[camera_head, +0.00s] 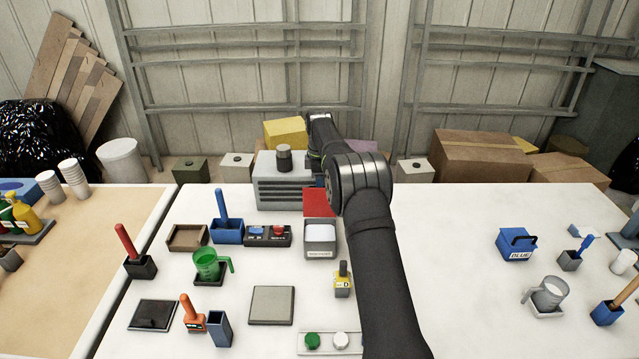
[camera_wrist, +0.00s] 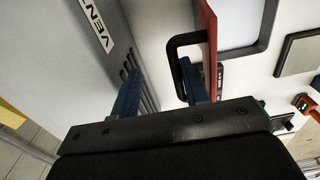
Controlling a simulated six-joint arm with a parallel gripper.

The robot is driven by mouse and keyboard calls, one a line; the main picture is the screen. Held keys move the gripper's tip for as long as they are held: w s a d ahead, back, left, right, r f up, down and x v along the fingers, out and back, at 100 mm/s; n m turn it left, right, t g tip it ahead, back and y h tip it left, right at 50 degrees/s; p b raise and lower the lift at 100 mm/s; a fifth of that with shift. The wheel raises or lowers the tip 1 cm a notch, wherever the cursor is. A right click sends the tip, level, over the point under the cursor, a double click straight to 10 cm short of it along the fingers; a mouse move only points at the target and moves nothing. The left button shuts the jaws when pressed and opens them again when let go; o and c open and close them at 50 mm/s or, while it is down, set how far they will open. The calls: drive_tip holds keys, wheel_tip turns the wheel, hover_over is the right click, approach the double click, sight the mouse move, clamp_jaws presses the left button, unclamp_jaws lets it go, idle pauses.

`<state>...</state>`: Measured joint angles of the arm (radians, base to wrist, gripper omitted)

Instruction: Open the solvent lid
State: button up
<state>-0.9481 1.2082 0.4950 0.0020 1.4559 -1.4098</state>
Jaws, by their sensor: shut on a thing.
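The solvent box (camera_head: 320,254) is a grey tray with a pale inside and a label on its front. Its red lid (camera_head: 318,203) stands raised, roughly upright, at the tray's back edge, its flat face towards the head camera. In the wrist view the lid (camera_wrist: 209,42) shows nearly edge-on, with a black loop handle (camera_wrist: 186,40) on the side facing the vent cabinet. My gripper (camera_wrist: 160,88) is shut on this handle, with the right blue finger at the loop.
The grey vent cabinet (camera_head: 285,191) stands close behind the lid, beside the left finger. A tray with blue and red parts (camera_head: 267,242) is left of the solvent box.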

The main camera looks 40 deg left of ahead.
drive_tip(key=shift+o, duration=0.5)
drive_tip(key=shift+w+a+f, duration=0.15)
drive_tip(key=shift+w+f, duration=0.05)
drive_tip(key=shift+w, duration=0.25)
drive_tip(key=shift+o, duration=0.2)
drive_tip(key=shift+w+r, duration=0.1)
drive_tip(key=shift+r, duration=0.05)
drive_tip(key=o, duration=0.8)
drive_tip(key=shift+a, duration=0.1)
drive_tip(key=shift+c, duration=0.7)
drive_tip(key=shift+r, duration=0.1)
drive_tip(key=shift+r, duration=0.3)
drive_tip(key=r, duration=1.1)
drive_tip(key=shift+s, duration=0.2)
drive_tip(key=shift+c, duration=0.8)
drive_tip(key=shift+f, duration=0.15)
